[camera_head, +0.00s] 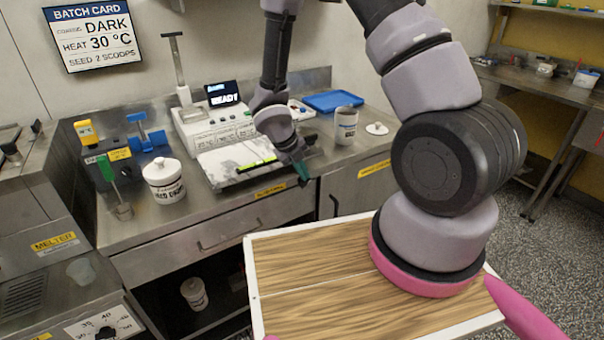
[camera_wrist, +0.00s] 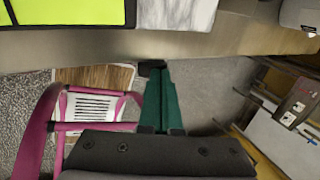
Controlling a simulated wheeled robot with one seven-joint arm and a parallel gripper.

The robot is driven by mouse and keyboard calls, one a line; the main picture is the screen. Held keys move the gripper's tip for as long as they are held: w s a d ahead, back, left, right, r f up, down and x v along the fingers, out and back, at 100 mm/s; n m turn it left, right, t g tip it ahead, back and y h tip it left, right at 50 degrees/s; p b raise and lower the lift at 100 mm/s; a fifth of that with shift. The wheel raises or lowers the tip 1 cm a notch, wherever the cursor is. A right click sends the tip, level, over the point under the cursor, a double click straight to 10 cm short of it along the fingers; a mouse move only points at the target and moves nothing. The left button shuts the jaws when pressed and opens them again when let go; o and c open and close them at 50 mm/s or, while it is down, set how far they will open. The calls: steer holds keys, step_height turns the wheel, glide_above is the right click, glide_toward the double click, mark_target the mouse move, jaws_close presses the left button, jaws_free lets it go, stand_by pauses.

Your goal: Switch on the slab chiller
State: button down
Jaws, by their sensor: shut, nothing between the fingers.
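A pale marble slab (camera_head: 222,168) lies on the steel counter in the head view, and a corner of it shows at the top of the wrist view (camera_wrist: 185,12). A yellow label (camera_head: 271,190) is on the counter front below the slab, too small to read surely. I cannot make out a chiller switch. My gripper (camera_head: 304,180) has green fingers and hangs at the counter's front edge, right of the slab. In the wrist view its fingers (camera_wrist: 153,68) are together with nothing between them, over open floor just outside the counter edge.
A white machine (camera_head: 212,126) with a lit display reading READY stands behind the slab. A white lidded jar (camera_head: 164,182) is to the left; a mug (camera_head: 346,124) and blue tray (camera_head: 334,102) are to the right. A wood-topped surface (camera_head: 310,285) lies below my arm.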

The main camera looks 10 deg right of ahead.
steer(key=shift+d, duration=0.1)
steer(key=shift+w+d+g+y, duration=0.1)
steer(key=shift+d+g+y, duration=0.2)
steer(key=shift+y, duration=0.55)
steer(key=shift+w+d+g+y, duration=0.1)
steer(key=shift+d+g+y, duration=0.15)
steer(key=shift+y, duration=0.6)
steer(key=shift+d, duration=0.1)
steer(key=shift+w+d+f, duration=0.15)
steer(key=shift+d+f, duration=0.05)
steer(key=shift+d, duration=0.15)
steer(key=shift+a, duration=0.15)
